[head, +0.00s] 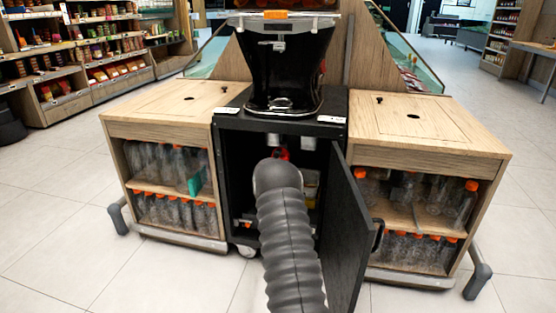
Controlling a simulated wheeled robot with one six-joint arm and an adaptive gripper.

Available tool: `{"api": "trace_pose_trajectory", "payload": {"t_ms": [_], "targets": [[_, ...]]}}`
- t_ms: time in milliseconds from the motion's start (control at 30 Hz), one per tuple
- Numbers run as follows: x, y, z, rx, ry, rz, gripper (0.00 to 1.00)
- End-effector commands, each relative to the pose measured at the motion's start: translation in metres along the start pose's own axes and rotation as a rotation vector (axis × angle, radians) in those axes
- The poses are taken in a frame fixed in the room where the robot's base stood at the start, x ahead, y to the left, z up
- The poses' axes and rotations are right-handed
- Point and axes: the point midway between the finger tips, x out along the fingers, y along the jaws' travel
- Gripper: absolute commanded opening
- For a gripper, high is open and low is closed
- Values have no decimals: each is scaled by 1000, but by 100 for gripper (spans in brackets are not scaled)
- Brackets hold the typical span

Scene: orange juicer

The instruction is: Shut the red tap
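A small red piece (280,154), apparently the red tap, shows inside the open black cabinet (231,165) under the juicer. It is just above the rounded end of my grey ribbed arm and partly hidden by it. How the tap is turned cannot be made out. My arm reaches from the bottom of the picture up to the cabinet opening. My gripper is hidden behind the arm, so its fingers and any contact with the tap are not visible.
The cabinet door (348,230) stands open to the right of my arm, with a handle at its edge. The black juicer (285,65) stands on top. Wooden bottle cabinets (165,110) (430,125) flank it. The tiled floor (60,220) in front is clear.

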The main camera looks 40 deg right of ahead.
Motion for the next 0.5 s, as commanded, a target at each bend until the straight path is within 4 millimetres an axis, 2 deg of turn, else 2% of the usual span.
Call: {"api": "trace_pose_trajectory", "payload": {"t_ms": [233,500], "targets": [[-17,0,0,-1,0,-1,40],[-63,0,0,-1,1,-2,40]]}}
